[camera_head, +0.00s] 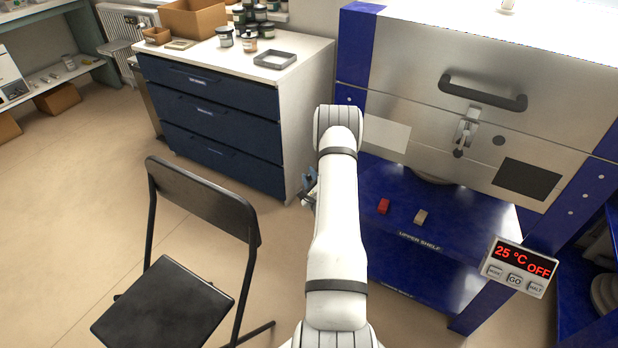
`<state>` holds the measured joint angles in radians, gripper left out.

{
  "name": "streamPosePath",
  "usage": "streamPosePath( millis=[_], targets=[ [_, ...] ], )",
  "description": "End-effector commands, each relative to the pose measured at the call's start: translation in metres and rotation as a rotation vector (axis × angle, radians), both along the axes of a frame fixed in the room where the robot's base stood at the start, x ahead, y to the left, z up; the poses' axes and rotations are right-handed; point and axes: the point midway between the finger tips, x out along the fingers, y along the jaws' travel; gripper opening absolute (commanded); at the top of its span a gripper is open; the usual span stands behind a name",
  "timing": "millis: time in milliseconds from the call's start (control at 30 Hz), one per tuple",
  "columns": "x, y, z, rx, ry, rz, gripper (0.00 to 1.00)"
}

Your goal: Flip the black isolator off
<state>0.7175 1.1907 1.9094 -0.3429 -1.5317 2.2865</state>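I cannot make out a black isolator with certainty in the head view. The kiln (415,100) is a steel-fronted cabinet with blue sides, a dark bar handle (482,92) and a metal latch (467,128) with a small black knob. A controller box (519,268) at its lower right reads "25 °C OFF" in red and has several buttons. My white arm rises through the middle of the view. My gripper (308,188) shows only in part, left of the arm and in front of the drawer cabinet; its fingers are too hidden to read.
A red block (384,206) and a beige block (420,216) sit on the blue upper shelf (455,222) under the kiln. A black folding chair (165,305) stands at the lower left. A drawer cabinet (220,112) stands behind. Floor is free on the left.

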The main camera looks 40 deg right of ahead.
Motion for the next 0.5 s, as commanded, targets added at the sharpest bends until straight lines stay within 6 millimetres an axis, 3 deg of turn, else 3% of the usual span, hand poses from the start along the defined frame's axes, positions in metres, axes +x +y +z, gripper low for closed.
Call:
streamPosePath(
  millis=[200, 500],
  targets=[
    [-0.0004, -0.0001, -0.0001, 0.0, 0.0, 0.0, 0.01],
    [-0.0024, -0.0022, -0.002, 0.043, -0.109, -0.002, 0.0]
  ],
)
